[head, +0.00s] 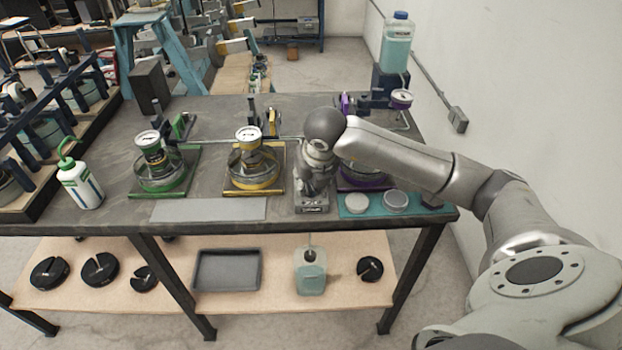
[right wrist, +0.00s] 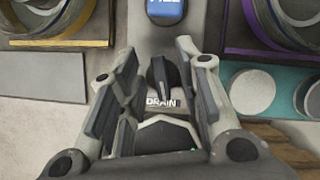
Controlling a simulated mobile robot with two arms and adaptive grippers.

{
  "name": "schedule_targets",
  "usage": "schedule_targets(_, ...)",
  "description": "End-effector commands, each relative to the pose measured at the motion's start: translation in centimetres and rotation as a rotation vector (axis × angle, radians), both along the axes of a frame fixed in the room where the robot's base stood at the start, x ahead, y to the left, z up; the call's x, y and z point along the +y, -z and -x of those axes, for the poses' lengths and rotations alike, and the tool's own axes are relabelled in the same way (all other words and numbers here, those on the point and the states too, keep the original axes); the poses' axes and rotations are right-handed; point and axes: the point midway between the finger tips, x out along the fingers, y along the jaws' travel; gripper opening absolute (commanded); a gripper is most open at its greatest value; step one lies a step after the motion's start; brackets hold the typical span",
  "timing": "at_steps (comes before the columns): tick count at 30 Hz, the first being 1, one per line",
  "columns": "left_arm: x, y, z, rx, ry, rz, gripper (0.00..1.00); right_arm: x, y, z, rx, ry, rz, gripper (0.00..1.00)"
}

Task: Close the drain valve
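The drain valve shows in the right wrist view as a short dark lever (right wrist: 163,75) above a label reading DRAIN (right wrist: 161,102). The lever points roughly up and down in that picture, slightly tilted. My right gripper (right wrist: 157,58) is open, with one finger on each side of the lever. Gaps show between the lever and both fingers; I cannot tell its exact height over the lever. In the head view my right gripper (head: 314,182) points down at the front of the bench and its wrist hides the valve. My left gripper is not in view.
A blue label (right wrist: 166,10), partly cut off, lies beyond the drain lever. Green (head: 160,178), yellow (head: 254,176) and purple-rimmed stations stand on the bench (head: 110,212). A teal tray (head: 372,212) with two round discs is close on the right. A white bottle (head: 80,184) stands left.

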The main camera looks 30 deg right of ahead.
Motion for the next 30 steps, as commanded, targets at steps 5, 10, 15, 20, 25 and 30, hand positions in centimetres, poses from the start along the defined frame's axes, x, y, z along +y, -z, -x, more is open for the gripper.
schedule_targets(5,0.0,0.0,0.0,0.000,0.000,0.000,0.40,0.0,0.1,0.0,0.000,0.000,-0.001,0.32)
schedule_targets(10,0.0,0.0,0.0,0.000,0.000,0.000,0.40,0.0,0.0,0.0,0.000,0.000,-0.001,0.17)
schedule_targets(15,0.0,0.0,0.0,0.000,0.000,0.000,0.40,0.0,0.1,0.0,0.001,0.000,-0.001,0.00)
schedule_targets(20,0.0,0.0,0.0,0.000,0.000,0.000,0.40,0.0,0.1,0.0,0.002,-0.001,0.000,0.00)
schedule_targets(25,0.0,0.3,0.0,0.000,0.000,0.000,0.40,0.0,0.2,0.0,0.003,-0.014,-0.001,0.00)
schedule_targets(30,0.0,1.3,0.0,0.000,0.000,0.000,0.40,0.0,0.5,0.0,0.003,-0.067,-0.001,0.00)
